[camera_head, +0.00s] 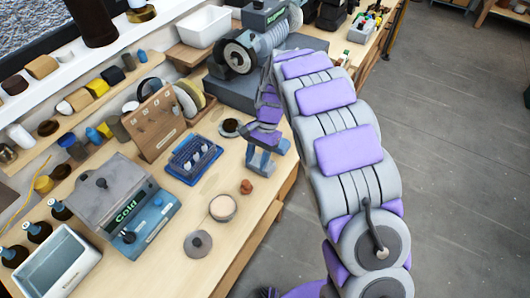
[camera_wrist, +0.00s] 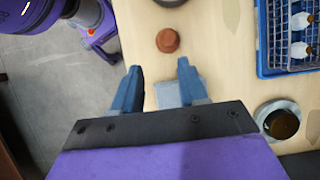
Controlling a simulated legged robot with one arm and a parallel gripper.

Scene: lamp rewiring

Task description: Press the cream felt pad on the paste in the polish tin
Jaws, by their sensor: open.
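My gripper (camera_head: 262,168) is low over the bench near its front edge, its two blue fingers apart in the wrist view (camera_wrist: 160,78). A pale blue-grey square piece (camera_wrist: 178,92) shows between the fingers; I cannot tell whether they touch it. A small reddish-brown round piece (camera_head: 246,186) lies just beyond the fingertips, also in the wrist view (camera_wrist: 168,40). I cannot clearly identify the cream felt pad.
A blue tray with a wire rack (camera_head: 192,158) stands left of my gripper. A round dish with dark contents (camera_head: 229,128) is near it, also in the wrist view (camera_wrist: 280,121). The grey "Cold" box (camera_head: 125,207) stands further left. Bare bench surrounds the cream-topped tin.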

